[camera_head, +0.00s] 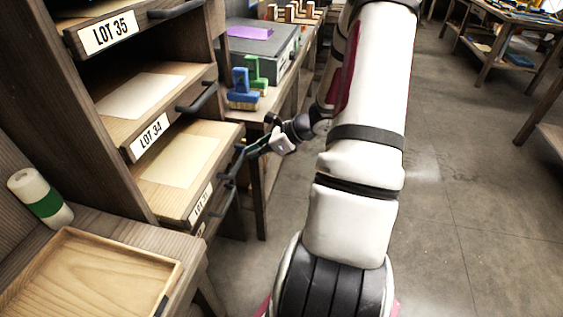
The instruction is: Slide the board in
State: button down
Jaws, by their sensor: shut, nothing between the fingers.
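A wooden rack at the left holds pull-out boards, each with a dark handle and a white label on its front edge. The upper board (88,14) reads LOT 35 and the middle board (172,75) reads LOT 34. The lower board (205,140) stands out of the rack, with a pale sheet on top and a label too oblique to read fully. My gripper (243,162) is shut and empty at this lower board's front edge, beside its handle (228,180). I cannot tell whether the fingertips touch the board or handle.
A bench behind carries a grey box (262,55) with a purple piece, plus blue (240,90) and green shapes. A wooden tray (150,262) and a white-green cylinder (40,198) are front left.

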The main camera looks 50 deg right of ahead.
aim_at(232, 150)
jog(key=w+a, duration=0.1)
jog(key=w, duration=0.1)
jog(key=w+b, duration=0.1)
jog(key=w, duration=0.1)
jog(key=w+a, duration=0.1)
jog(key=w, duration=0.1)
jog(key=shift+a+b, duration=0.3)
